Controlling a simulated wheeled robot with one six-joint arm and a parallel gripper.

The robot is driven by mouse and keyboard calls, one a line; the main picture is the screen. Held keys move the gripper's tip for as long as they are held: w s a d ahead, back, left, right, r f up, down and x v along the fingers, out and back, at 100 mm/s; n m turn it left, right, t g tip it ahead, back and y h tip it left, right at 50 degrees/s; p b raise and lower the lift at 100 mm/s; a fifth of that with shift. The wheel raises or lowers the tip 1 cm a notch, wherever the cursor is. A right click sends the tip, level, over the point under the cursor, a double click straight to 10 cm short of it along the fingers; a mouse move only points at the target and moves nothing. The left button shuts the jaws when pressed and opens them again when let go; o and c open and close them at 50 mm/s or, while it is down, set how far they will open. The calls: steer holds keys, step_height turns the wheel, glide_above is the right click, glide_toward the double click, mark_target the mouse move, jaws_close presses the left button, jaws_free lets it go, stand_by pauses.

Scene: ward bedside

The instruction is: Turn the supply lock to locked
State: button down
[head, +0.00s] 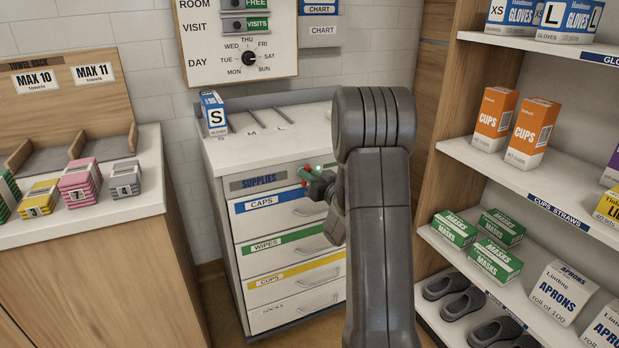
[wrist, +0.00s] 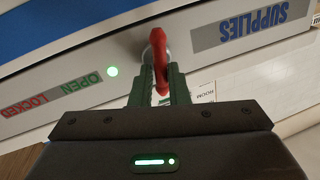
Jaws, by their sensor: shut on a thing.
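The supply lock's red handle (wrist: 159,52) is on the top front panel of the supplies cart, close to the SUPPLIES label (wrist: 252,24). My gripper (wrist: 159,72) is shut on this handle, with one finger on each side. In the wrist view a green light (wrist: 112,71) glows beside the green OPEN label (wrist: 81,83). The red LOCKED label (wrist: 28,106) lies further left. In the head view my gripper (head: 311,176) is at the cart's upper front, and my arm and gripper hide most of the lock.
The supplies cart (head: 220,158) has drawers marked caps, wipes, cups and socks. A gloves box (head: 212,113) stands on its top. A wooden counter (head: 150,175) is at left. A shelf unit (head: 480,150) with cups, masks and aprons stands close at right.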

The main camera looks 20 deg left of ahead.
steer(key=shift+w+d+f+m+t+h+b, duration=0.2)
steer(key=shift+m+t+b, duration=0.65)
steer(key=shift+m, duration=2.1)
steer(key=shift+s+a+f+m+t+b, duration=0.1)
steer(key=shift+f+m+t+b, duration=0.25)
steer(key=shift+m+b, duration=1.75)
steer(key=shift+w+d+f+m+t+h+b, duration=0.15)
steer(key=shift+m+t, duration=0.55)
steer(key=shift+m, duration=3.15)
steer(key=shift+a+m, duration=0.1)
steer(key=shift+m, duration=0.2)
steer(key=c, duration=1.4)
jaws_free()
steer(key=shift+s, duration=0.1)
